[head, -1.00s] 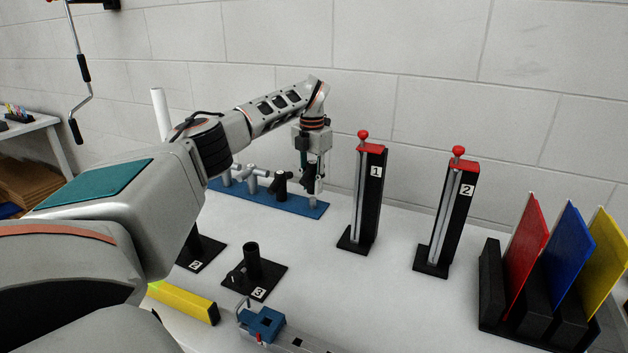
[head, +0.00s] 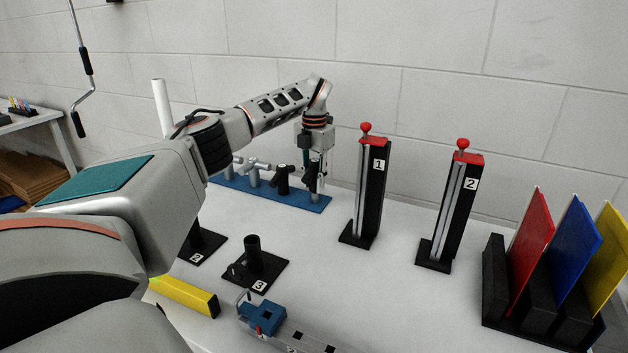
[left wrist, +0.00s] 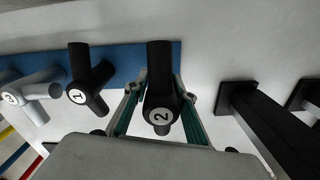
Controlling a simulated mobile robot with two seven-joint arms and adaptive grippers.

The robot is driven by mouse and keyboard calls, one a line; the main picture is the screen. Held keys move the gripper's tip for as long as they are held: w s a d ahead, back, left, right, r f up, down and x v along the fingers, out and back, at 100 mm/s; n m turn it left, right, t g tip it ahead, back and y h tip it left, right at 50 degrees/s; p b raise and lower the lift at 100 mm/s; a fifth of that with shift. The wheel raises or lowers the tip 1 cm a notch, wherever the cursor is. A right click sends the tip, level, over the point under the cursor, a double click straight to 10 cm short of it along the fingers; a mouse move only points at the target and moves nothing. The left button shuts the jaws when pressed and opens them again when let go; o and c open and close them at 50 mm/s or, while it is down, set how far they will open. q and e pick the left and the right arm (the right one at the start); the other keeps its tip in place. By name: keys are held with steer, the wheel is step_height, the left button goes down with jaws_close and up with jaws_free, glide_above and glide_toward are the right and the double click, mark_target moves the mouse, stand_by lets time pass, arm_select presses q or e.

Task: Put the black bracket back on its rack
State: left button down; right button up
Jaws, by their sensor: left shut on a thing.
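The black bracket marked 2 (left wrist: 161,92) is a tube with a side branch. My left gripper (left wrist: 161,104) is shut on it, one green-lined finger at each side. In the head view the gripper (head: 314,172) is over the right end of the blue rack (head: 228,182), with the black bracket (head: 312,182) low between its fingers, at the rack's end peg. I cannot tell whether the bracket is fully seated on the peg. Another black bracket, marked 1 (left wrist: 88,80), stands beside it on the rack, with grey brackets (left wrist: 32,92) further left. My right gripper is out of view.
Two black towers with red tops, 1 (head: 372,200) and 2 (head: 452,215), stand right of the rack. A holder (head: 495,290) with red, blue and yellow plates is at far right. A black stand 3 (head: 253,262) and a blue clamp (head: 262,315) are nearer. The table centre is clear.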

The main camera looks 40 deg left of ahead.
mark_target(314, 161)
arm_select(q)
steer(key=shift+f, duration=1.85)
steer(key=c, duration=1.6)
jaws_free()
step_height(314, 161, up, 12)
